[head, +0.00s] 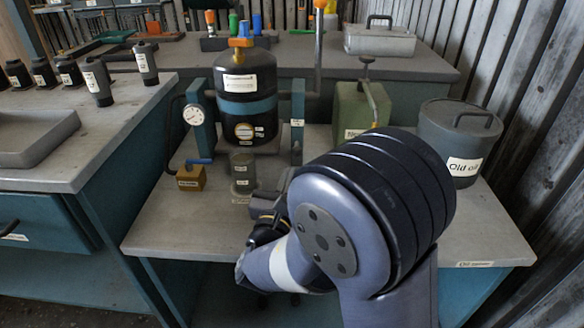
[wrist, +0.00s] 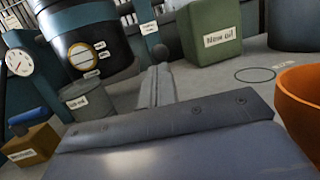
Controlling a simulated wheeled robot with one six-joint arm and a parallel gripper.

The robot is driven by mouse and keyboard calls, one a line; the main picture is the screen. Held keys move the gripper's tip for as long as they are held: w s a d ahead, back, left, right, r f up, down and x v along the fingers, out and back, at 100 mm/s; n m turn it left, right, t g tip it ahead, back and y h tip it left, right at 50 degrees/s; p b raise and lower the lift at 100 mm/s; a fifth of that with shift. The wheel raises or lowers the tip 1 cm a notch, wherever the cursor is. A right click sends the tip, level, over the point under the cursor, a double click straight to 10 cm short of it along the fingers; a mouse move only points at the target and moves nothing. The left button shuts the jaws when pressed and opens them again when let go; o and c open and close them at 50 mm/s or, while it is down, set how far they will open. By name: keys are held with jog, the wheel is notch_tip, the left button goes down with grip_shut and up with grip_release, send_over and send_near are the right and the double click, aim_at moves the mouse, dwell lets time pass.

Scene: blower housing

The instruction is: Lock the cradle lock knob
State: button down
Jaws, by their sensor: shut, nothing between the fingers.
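A black tank (head: 247,95) with a teal band hangs between two teal posts of a cradle; it also shows in the wrist view (wrist: 92,40). A small dark round knob (wrist: 162,52) shows low on the right-hand teal post (wrist: 148,32) in the wrist view. I take it for the lock knob, but cannot read its label or tell its setting. My gripper (wrist: 158,72) is shut and empty, its fingertips pointing toward the knob from just below it in the picture. I cannot tell whether they touch. In the head view my arm hides most of the gripper and the knob.
A brown block with a blue lever (head: 191,176) and a small grey container (head: 242,165) stand left of my gripper. A green can (head: 361,108) and an "Old oil" bucket (head: 460,138) stand right. An orange bowl (wrist: 302,105) is close on the right. The bench's front left is clear.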

aim_at(295, 156)
jog(key=shift+x, duration=1.85)
jog(key=shift+w+b, duration=0.35)
jog(key=shift+w, duration=1.15)
jog(key=shift+r, duration=0.15)
jog(key=shift+s, duration=0.1)
